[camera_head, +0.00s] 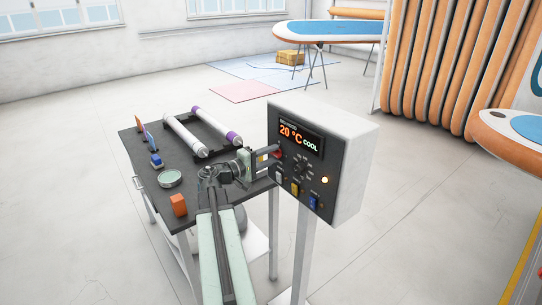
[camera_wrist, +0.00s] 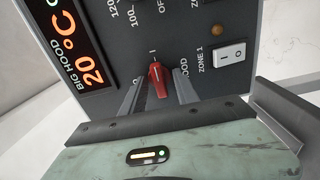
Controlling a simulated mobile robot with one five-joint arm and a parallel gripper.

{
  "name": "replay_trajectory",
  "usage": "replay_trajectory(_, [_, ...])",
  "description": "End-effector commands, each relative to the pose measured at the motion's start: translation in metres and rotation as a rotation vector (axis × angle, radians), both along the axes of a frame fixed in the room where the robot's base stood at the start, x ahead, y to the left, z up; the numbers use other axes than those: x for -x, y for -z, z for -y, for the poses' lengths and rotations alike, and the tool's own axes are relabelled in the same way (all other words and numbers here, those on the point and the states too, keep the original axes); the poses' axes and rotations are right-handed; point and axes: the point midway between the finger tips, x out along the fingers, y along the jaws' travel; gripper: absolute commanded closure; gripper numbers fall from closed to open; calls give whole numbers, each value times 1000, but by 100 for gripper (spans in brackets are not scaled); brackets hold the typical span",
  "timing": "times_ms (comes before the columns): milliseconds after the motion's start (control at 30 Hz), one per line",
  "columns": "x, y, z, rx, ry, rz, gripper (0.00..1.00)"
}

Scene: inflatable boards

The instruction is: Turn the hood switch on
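The red hood switch (camera_wrist: 157,80) is a small knob on the dark control panel (camera_wrist: 200,75), beside a partly hidden label ending in "OOD". Its light pointer line faces a short white mark just above it. In the wrist view, my gripper (camera_wrist: 158,92) has one finger on each side of the knob, with narrow gaps seeming to show; contact is hard to tell. In the head view, my gripper (camera_head: 268,153) reaches the panel's left edge, and a bit of the red switch (camera_head: 278,152) shows there.
The control box (camera_head: 345,155) stands on a post and its display reads 20 °C COOL. White, yellow and blue switches (camera_head: 313,202) line the panel below the gripper. A dark table (camera_head: 190,185) with rollers and small items is at left.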

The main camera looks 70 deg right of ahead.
Motion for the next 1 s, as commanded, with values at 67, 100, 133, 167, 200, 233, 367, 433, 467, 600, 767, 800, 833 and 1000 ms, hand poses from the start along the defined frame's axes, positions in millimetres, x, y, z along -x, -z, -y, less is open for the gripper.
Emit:
replay_trajectory(67, [0,0,0,0,0,-1,64])
replay_trajectory(100, [0,0,0,0,0,-1,64])
replay_trajectory(133, [0,0,0,0,0,-1,64])
replay_trajectory(167, [0,0,0,0,0,-1,64])
replay_trajectory(200, [-1,0,-1,0,-1,-1,64])
replay_trajectory(233, [-2,0,-3,0,-1,-1,64])
replay_trajectory(367, [-13,0,-21,0,-3,-1,64])
replay_trajectory(433, [-21,0,-33,0,-4,-1,64])
replay_trajectory(467, [-24,0,-38,0,-3,-1,64])
replay_trajectory(600, [-37,0,-57,0,-3,-1,64])
replay_trajectory(767, [-42,0,-66,0,0,-1,64])
replay_trajectory(800, [-42,0,-66,0,0,-1,64])
replay_trajectory(833, [-42,0,-66,0,0,-1,64])
replay_trajectory(1000, [-42,0,-66,0,0,-1,64])
